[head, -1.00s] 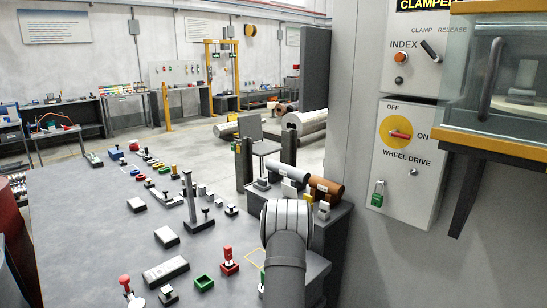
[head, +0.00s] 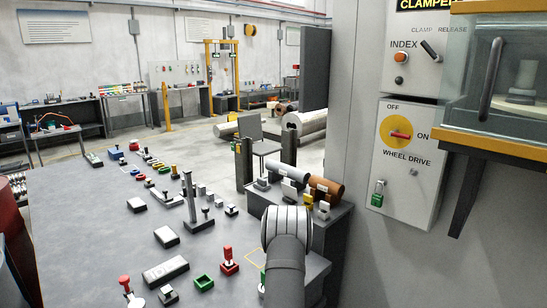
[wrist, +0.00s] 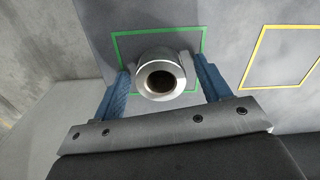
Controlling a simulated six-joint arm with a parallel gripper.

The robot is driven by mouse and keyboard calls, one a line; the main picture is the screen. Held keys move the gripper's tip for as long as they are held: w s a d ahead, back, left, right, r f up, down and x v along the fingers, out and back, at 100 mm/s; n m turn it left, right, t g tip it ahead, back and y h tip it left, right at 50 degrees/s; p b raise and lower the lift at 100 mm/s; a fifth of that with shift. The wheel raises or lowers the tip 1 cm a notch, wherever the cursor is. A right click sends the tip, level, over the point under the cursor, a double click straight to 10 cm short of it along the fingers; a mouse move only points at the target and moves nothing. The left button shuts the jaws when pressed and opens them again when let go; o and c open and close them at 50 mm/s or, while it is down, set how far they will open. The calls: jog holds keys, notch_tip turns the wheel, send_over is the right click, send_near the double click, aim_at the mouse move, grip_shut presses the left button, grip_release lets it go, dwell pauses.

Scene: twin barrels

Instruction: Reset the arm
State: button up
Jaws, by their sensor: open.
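My gripper (wrist: 161,68) is open in the wrist view, with one blue finger on each side of a silver hollow cylinder (wrist: 176,60). The cylinder shows its round dark opening to the camera and is within a green outline (wrist: 125,34) on the grey surface. Gaps show between the cylinder and both fingers, but I cannot tell whether the tips touch it lower down. In the head view my own arm is at the bottom centre, and it hides the gripper and the cylinder.
A yellow outline (wrist: 248,68) lies right of the green one. A grey control cabinet (head: 380,250) stands at the right.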

jog(key=r, duration=0.4)
jog(key=shift+s+d+r, duration=0.15)
jog(key=shift+d+r, duration=0.15)
jog(key=shift+d, duration=0.05)
jog(key=s+d+r, duration=0.7)
jog(key=d, duration=0.2)
jog(key=s+a+f+n, duration=0.4)
jog(key=s+a+f, duration=0.1)
jog(key=s+a, duration=0.3)
jog(key=s+a+f+n, duration=0.3)
jog(key=s+a+f, duration=0.1)
jog(key=s+a, duration=0.3)
jog(key=a+r+n, duration=0.4)
jog(key=a, duration=0.9)
jog(key=shift+w+r, duration=0.2)
jog(key=shift+w, duration=0.2)
jog(key=shift+o, duration=0.4)
jog(key=shift+a, duration=0.1)
